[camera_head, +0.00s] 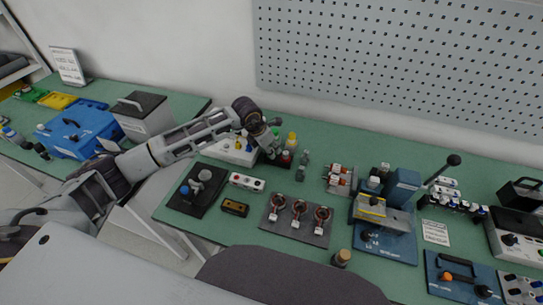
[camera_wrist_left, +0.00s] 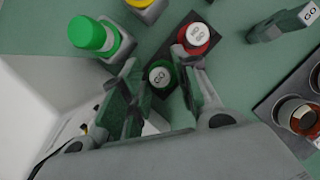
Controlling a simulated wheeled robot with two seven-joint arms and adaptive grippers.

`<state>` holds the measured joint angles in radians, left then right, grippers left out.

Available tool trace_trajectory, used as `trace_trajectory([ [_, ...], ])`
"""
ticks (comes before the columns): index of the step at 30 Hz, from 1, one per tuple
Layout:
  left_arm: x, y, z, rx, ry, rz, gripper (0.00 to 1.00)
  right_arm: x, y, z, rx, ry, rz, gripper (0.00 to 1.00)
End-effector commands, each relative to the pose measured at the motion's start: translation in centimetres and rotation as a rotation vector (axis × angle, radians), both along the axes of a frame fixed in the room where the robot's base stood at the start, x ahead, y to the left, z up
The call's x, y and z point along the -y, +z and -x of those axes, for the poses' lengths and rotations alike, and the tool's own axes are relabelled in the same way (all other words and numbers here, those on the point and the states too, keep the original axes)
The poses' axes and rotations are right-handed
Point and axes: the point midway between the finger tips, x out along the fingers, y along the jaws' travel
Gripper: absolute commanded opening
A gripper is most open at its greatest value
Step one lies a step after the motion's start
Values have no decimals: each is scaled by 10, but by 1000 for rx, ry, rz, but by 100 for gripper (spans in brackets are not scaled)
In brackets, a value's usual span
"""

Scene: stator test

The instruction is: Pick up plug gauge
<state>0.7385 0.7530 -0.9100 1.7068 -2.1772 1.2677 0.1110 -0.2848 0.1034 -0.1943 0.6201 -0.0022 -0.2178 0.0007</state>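The plug gauge shows as a green-topped GO piece (camera_wrist_left: 159,75) and a red-topped NO GO piece (camera_wrist_left: 196,37) in a dark holder (camera_wrist_left: 174,62). In the head view the red top (camera_head: 286,157) shows just right of my left gripper (camera_head: 270,152), which hides most of the green one. In the left wrist view my left gripper (camera_wrist_left: 161,88) is open, one finger on each side of the green GO top. I cannot tell whether the fingers touch it. My right gripper is in neither view.
Grey gauge pieces (camera_head: 304,158) are to the right. A dark tray (camera_head: 284,228) of copper-wound parts and a blue press (camera_head: 392,243) stand further right.

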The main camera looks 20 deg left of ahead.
Motion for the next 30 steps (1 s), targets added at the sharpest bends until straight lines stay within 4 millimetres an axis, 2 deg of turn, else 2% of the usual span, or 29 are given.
trace_trajectory([
  [3, 0, 0, 0, 0, 0, 0, 31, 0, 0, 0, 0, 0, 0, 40],
  [10, 0, 0, 0, 0, 0, 0, 1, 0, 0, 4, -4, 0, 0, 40],
  [11, 0, 0, 0, 0, 0, 0, 0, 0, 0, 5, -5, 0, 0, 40],
  [23, 0, 4, 0, 2, 0, 0, 0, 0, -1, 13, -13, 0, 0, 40],
  [30, 0, 25, -1, 4, -1, 0, 0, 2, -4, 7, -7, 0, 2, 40],
])
